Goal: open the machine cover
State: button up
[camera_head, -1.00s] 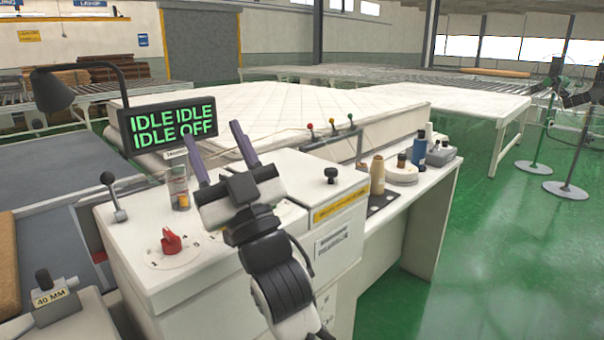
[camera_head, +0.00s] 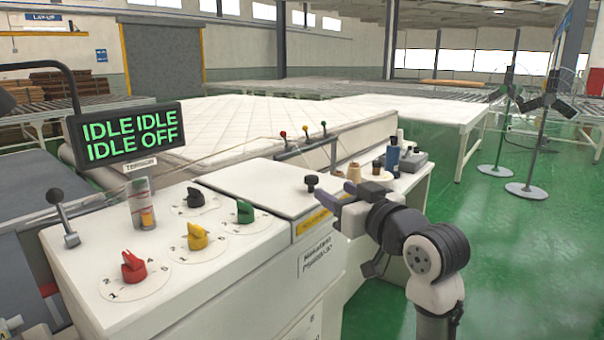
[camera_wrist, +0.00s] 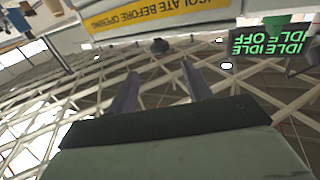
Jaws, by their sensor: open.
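The machine cover (camera_head: 250,182) is a flat white lid on top of the white machine, and it lies closed. Whether the fingers touch the knob cannot be told. In the tilted, upside-down wrist view, my gripper (camera_wrist: 160,72) has its two fingers spread apart.
A yellow warning label (camera_wrist: 135,14) is on the machine front. Red (camera_head: 133,267), yellow (camera_head: 197,237), green (camera_head: 245,211) and black (camera_head: 195,197) dials sit left of the cover. A display (camera_head: 128,132) reads IDLE and OFF. Thread cones and bottles (camera_head: 392,155) stand behind my gripper.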

aim_at(307, 189)
jog(key=p+x, duration=0.2)
jog(key=x, duration=0.9)
jog(key=shift+w+a+p, duration=0.3)
jog(key=shift+r, duration=0.1)
grip_shut()
